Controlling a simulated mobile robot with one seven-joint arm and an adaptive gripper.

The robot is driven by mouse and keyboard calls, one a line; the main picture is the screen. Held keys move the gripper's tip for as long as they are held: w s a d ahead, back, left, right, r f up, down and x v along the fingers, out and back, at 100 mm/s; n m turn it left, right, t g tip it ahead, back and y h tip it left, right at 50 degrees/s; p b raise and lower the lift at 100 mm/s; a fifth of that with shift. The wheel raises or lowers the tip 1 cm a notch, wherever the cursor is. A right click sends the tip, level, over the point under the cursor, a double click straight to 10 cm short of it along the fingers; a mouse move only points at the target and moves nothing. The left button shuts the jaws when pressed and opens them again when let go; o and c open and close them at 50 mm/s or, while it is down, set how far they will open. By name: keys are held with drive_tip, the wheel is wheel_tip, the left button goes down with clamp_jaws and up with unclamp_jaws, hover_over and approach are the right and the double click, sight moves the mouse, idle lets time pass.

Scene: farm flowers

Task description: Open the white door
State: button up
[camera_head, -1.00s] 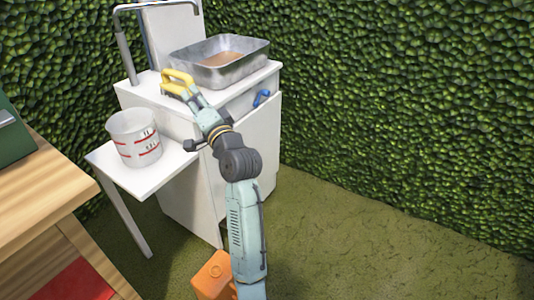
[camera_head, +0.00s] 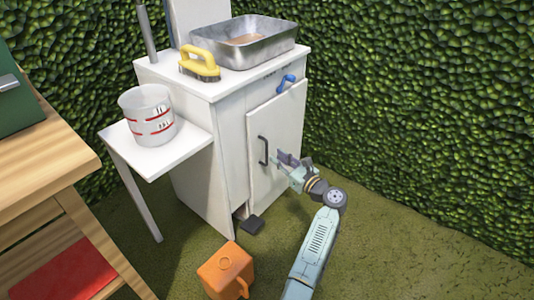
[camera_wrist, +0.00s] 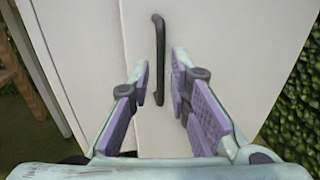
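The white door (camera_head: 284,130) is on the front of a white cabinet and looks closed. Its dark vertical handle (camera_head: 263,150) is on the door's left side. In the wrist view the handle (camera_wrist: 159,58) stands upright beyond my fingertips, between the two fingers as seen from the wrist. My gripper (camera_head: 284,160) is in front of the door, just right of the handle.
A metal basin (camera_head: 243,42) and a yellow-handled brush (camera_head: 199,62) sit on the cabinet top. A blue hook-like part (camera_head: 286,83) is above the door. A clear bucket (camera_head: 148,115) stands on the side shelf. An orange can (camera_head: 226,272) is on the grass. Grass at right is clear.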

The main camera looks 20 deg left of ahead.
sight(267, 150)
drive_tip(key=b+x, duration=0.3)
drive_tip(key=x, duration=0.3)
drive_tip(key=shift+f, duration=0.2)
drive_tip(key=shift+w+a+r+b, duration=0.2)
drive_tip(key=shift+w+a+b, duration=0.1)
drive_tip(key=shift+a, duration=0.1)
drive_tip(key=shift+c, duration=0.5)
clamp_jaws()
